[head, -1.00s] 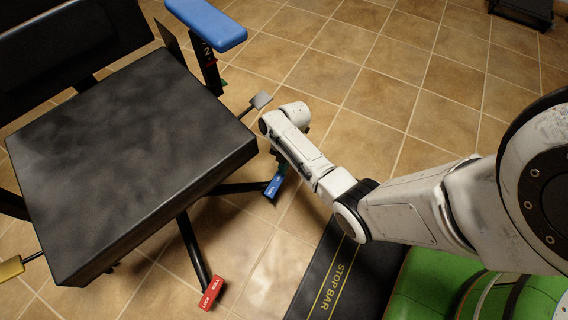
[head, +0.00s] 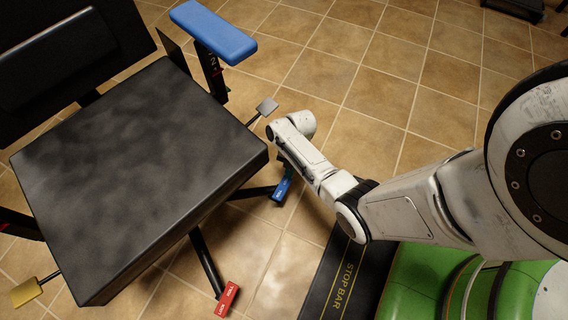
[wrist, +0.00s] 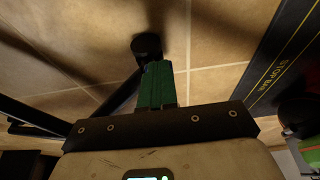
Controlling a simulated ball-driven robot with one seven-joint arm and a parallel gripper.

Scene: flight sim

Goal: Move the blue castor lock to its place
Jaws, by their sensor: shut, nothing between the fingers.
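The blue castor lock (head: 282,189) is a small blue block with pale lettering at the end of a chair leg, in the head view. My gripper (wrist: 157,84) shows in the wrist view as green fingers, shut together with nothing between them. They point toward a dark round castor (wrist: 146,45) at the end of a black leg. In the head view the gripper is mostly hidden behind my arm, just above the blue lock. I cannot tell whether they touch. The blue lock is not seen in the wrist view.
The black chair seat (head: 140,165) fills the left. A blue armrest (head: 213,31), a grey lever (head: 266,106) and a yellow lever (head: 25,292) stick out from the chair. A red lock (head: 227,298) is on another leg. A black stop bar (head: 335,290) lies in front.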

